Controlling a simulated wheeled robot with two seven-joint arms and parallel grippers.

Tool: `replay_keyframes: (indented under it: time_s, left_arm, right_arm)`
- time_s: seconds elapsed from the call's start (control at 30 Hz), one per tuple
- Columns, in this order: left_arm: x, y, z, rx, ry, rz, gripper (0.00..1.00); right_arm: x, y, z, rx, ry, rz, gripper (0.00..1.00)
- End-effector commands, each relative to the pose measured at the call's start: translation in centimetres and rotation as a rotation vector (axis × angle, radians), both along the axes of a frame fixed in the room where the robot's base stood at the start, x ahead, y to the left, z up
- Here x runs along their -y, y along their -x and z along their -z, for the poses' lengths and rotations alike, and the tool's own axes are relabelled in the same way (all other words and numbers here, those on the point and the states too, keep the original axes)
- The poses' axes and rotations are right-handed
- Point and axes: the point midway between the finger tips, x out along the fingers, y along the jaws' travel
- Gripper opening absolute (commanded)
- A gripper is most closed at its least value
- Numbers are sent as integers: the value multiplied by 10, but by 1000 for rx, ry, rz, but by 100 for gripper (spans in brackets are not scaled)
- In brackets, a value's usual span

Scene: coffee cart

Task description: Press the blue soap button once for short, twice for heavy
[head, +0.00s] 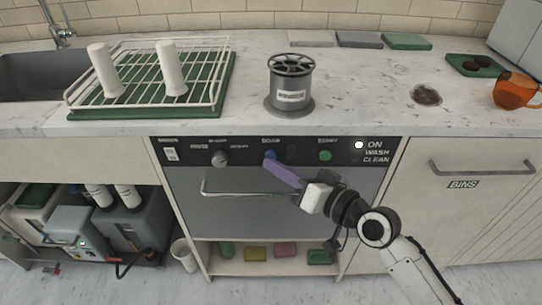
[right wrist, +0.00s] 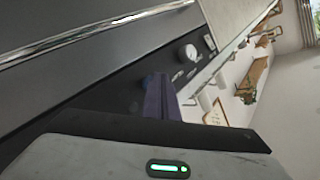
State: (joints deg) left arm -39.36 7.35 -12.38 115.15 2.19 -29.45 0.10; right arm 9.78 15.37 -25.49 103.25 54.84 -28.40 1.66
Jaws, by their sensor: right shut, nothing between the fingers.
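The blue soap button (head: 270,155) sits on the dark control panel (head: 300,152) of the dishwasher under the counter, below its label. My right gripper (head: 268,164) is shut and empty, its purple fingers pointing at the soap button, with the tips at or very near it. Whether they touch cannot be told. In the right wrist view the purple fingers (right wrist: 158,95) reach toward the dark panel and partly hide the button area. A grey knob (head: 219,159) is left of the button and a green button (head: 325,155) is right of it. My left gripper is not in view.
A grey round canister (head: 290,85) stands above the panel. An orange cup (head: 514,90) is at far right. The dishwasher handle (head: 235,194) runs below the panel. A white light shows beside ON.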

Motion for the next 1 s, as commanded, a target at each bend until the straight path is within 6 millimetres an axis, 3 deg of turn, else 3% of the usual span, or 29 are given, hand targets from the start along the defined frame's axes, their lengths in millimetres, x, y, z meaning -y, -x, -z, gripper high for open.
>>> replay_keyframes:
  time_s: [1.0]
  left_arm:
    - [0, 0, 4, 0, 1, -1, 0]
  right_arm:
    - [0, -9, 0, 1, -1, 1, 0]
